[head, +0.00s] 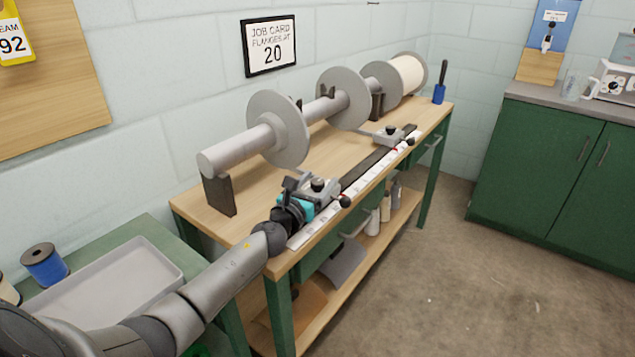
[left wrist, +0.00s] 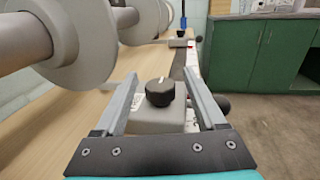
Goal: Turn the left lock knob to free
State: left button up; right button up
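The left lock knob (left wrist: 160,92) is a black round knob with a white pointer mark on top, on a light grey block (left wrist: 158,120). In the head view the knob (head: 318,184) sits on its carriage at the near end of the white scale rail (head: 362,191). My left gripper (head: 303,192) reaches it from the near left. In the left wrist view my gripper (left wrist: 162,72) is open, with one finger on each side of the knob and visible gaps. Whether the fingertips are level with the knob cannot be told. My right gripper is out of view.
A second carriage with a black knob (head: 390,130) stands farther along the rail. A grey shaft with round flanges (head: 278,128) runs along the bench behind. A black ball handle (head: 345,201) sticks out at the carriage's front. A grey tray (head: 110,285) lies at left.

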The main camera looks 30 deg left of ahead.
pick_arm(q)
grip_shut()
dwell(0.4)
